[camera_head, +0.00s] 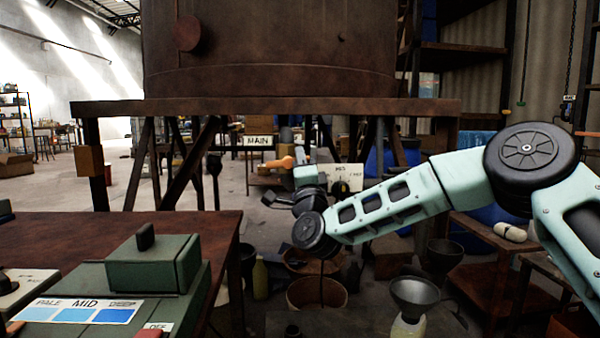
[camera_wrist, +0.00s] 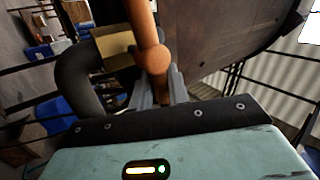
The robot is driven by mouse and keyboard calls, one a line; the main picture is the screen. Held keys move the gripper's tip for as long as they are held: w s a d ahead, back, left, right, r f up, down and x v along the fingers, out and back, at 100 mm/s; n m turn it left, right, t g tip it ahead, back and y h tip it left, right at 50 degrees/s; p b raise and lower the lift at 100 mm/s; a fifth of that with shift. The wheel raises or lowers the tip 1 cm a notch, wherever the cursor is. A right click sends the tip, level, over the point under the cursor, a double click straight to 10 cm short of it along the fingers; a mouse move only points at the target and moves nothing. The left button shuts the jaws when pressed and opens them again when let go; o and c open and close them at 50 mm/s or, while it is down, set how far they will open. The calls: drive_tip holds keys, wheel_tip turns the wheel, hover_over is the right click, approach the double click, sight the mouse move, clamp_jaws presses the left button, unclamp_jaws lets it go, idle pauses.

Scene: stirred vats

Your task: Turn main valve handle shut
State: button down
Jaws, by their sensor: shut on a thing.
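The main valve handle is an orange lever (camera_head: 280,163) under the big rusty vat, just below the MAIN sign (camera_head: 258,141). In the head view it lies roughly level, its far part reaching left. In the wrist view the handle (camera_wrist: 150,55) runs down from the top edge, past a rounded knob, between my fingers. My gripper (camera_wrist: 155,96) is shut on its near end; it also shows in the head view (camera_head: 297,161), small and partly merged with the handle. A brass-coloured valve body (camera_wrist: 113,46) sits beside the handle, joined to a dark curved pipe (camera_wrist: 75,85).
The rusty vat (camera_head: 270,45) stands on a braced frame above the valve. A funnel (camera_head: 415,293), buckets and a bottle crowd the floor below. A green box (camera_head: 150,262) sits on the left table.

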drive_tip(key=shift+f+m+h+b, duration=0.2)
drive_tip(key=shift+m+h+b, duration=0.15)
drive_tip(key=shift+m+h, duration=0.35)
drive_tip(key=shift+f+m+h+b, duration=0.15)
drive_tip(key=shift+m+h+b, duration=0.15)
drive_tip(key=shift+m+h, duration=0.4)
drive_tip(key=shift+m, duration=0.4)
drive_tip(key=c, duration=1.4)
unclamp_jaws()
drive_tip(key=shift+r, duration=0.1)
drive_tip(key=b+v, duration=0.1)
drive_tip(key=v, duration=1.6)
drive_tip(key=shift+f+b, duration=0.35)
